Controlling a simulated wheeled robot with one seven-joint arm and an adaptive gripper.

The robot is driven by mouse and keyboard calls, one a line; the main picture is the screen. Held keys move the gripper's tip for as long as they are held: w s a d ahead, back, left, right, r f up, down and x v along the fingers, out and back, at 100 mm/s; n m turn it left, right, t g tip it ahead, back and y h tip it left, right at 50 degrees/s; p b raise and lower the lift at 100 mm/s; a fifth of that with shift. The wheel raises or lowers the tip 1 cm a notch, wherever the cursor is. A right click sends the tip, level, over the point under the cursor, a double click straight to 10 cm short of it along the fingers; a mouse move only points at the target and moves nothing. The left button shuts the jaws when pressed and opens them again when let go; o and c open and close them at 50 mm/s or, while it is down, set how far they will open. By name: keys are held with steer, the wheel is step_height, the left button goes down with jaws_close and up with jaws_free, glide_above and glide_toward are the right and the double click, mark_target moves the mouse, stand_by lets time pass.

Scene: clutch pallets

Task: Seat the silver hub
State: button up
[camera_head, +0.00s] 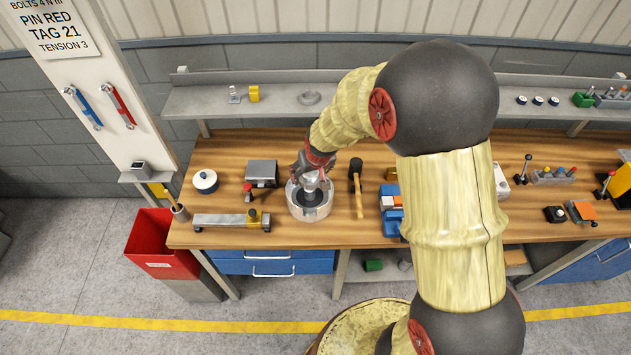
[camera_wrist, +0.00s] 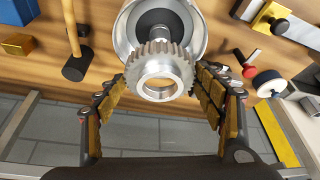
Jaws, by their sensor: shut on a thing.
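The silver hub (camera_wrist: 160,72) is a toothed metal ring with a round hole, between the fingers of my gripper (camera_wrist: 160,95) in the wrist view. My gripper is shut on it; in the head view, my gripper (camera_head: 313,172) is over the round silver housing (camera_head: 310,213) on the bench. The hub (camera_head: 313,181) shows just below the fingers there. The housing has a dark disc inside, and its pale rim shows behind the hub in the wrist view (camera_wrist: 126,30). The hub hides part of the housing, so I cannot tell whether they touch.
A black-headed mallet (camera_head: 358,188) lies right of the housing. A grey-topped press-like block (camera_head: 262,172) and a long metal fixture (camera_head: 230,222) are to the left, with a white round pot (camera_head: 205,181). A red bin (camera_head: 160,245) stands at the bench's left end.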

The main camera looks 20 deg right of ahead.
mark_target(310, 191)
steer(key=shift+w+a+r, duration=0.1)
steer(key=shift+w+r, duration=0.1)
steer(key=shift+w+f, duration=0.35)
steer(key=shift+f, duration=0.05)
steer(key=shift+s+f+b, duration=0.2)
steer(key=shift+f+b, duration=0.6)
steer(key=shift+f, duration=0.05)
steer(key=shift+w+f+b, duration=0.1)
steer(key=shift+f+b, duration=0.55)
steer(key=shift+f, duration=0.65)
steer(key=shift+f+b, duration=2.6)
steer(key=shift+f, duration=0.55)
stand_by(0.4)
steer(key=o, duration=1.7)
